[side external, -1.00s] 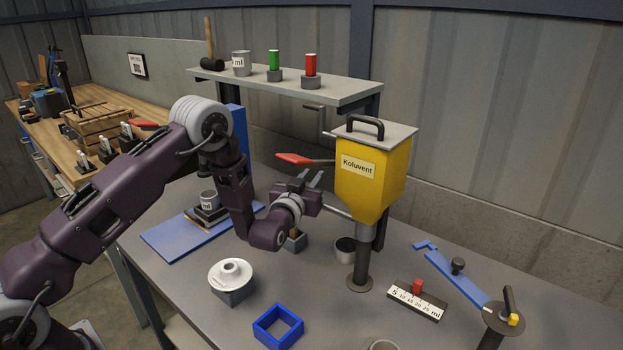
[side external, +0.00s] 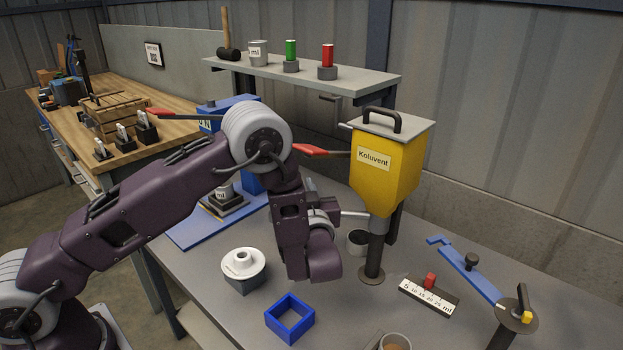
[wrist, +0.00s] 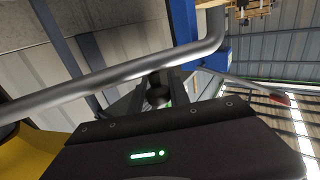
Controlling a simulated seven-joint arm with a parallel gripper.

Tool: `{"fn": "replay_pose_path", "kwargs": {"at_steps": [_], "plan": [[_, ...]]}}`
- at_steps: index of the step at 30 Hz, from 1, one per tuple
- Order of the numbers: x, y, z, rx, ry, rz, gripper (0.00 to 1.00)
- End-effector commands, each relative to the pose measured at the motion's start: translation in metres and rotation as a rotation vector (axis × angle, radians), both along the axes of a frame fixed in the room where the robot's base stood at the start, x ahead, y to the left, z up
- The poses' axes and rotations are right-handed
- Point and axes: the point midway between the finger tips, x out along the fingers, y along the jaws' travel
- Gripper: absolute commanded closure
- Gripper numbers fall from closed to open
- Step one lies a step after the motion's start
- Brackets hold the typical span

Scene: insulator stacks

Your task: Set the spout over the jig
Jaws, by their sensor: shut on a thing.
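The spout looks to be the thin grey pipe (side external: 354,214) jutting left from the yellow Koluvent hopper (side external: 385,178); its outer end is hidden behind my wrist. In the wrist view the bent grey pipe (wrist: 110,77) crosses just beyond my gripper (wrist: 160,90). My jaws are shut on a dark round knob (wrist: 157,96) close to the pipe. In the side view my wrist hides the jaws.
A ml scale (side external: 428,296) and a blue bar (side external: 470,272) lie right. Clear table (side external: 345,315) lies in front of my wrist.

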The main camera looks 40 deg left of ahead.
Motion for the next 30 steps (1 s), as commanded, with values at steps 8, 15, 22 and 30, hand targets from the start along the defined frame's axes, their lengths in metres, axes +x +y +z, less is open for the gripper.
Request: {"fn": "replay_pose_path", "kwargs": {"at_steps": [8, 15, 22, 30], "plan": [[-0.038, -0.027, 0.0, -0.001, -0.004, 0.255, 1.0], [-0.065, -0.053, 0.0, -0.002, -0.003, 0.466, 1.0], [-0.08, -0.075, 0.0, -0.001, -0.003, 0.623, 1.0], [-0.089, -0.091, 0.0, 0.001, -0.001, 0.731, 1.0]]}}
